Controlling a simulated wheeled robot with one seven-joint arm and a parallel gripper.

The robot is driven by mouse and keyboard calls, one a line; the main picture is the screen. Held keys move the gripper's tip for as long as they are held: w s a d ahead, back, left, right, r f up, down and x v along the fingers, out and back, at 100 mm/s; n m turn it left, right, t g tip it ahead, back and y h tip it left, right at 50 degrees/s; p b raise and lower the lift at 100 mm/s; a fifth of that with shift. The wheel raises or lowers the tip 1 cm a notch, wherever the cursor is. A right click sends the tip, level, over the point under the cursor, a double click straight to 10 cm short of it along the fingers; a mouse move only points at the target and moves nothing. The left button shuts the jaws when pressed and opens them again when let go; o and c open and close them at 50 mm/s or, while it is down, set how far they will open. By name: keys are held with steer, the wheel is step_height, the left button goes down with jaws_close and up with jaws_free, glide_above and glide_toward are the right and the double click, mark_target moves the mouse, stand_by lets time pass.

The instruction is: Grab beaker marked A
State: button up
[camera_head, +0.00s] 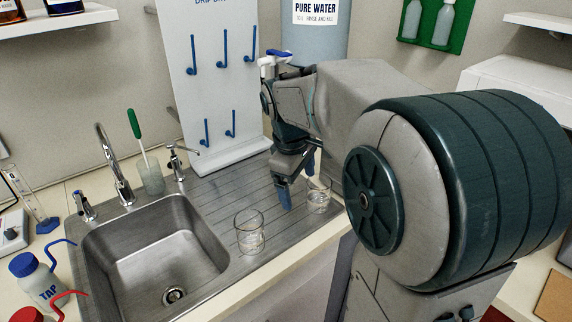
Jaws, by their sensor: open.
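Two clear glass beakers stand upright on the grooved steel drainboard. One beaker (249,232) is near the sink's right edge, and the other beaker (319,196) is further right, close to my arm. I cannot read a letter A on either one. My gripper (298,186) points down above the drainboard with its blue fingers apart. It is just left of and behind the right beaker, and one finger overlaps that beaker's rim in the picture. I cannot tell whether they touch. Nothing shows between the fingers.
The steel sink (157,254) with its tall faucet (115,165) lies left of the beakers. A white drip rack (215,85) with blue pegs stands behind, beside a pure water tank (316,40). A TAP wash bottle (40,283) stands at front left.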

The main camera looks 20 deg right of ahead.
steer(key=w+d+n+g+p, duration=0.1)
steer(key=w+d+n, duration=0.4)
steer(key=w+d, duration=0.4)
steer(key=n, duration=0.1)
glide_above(318, 195)
steer(key=w+d, duration=0.1)
steer(key=w, duration=0.2)
step_height(318, 195, down, 7)
steer(key=shift+d+f+p, duration=0.2)
steer(key=shift+f+p, duration=0.15)
steer(key=shift+f, duration=1.15)
steer(key=shift+d+f+p, duration=0.2)
steer(key=shift+f+p, duration=0.1)
steer(key=shift+f, duration=1.15)
steer(key=c, duration=1.1)
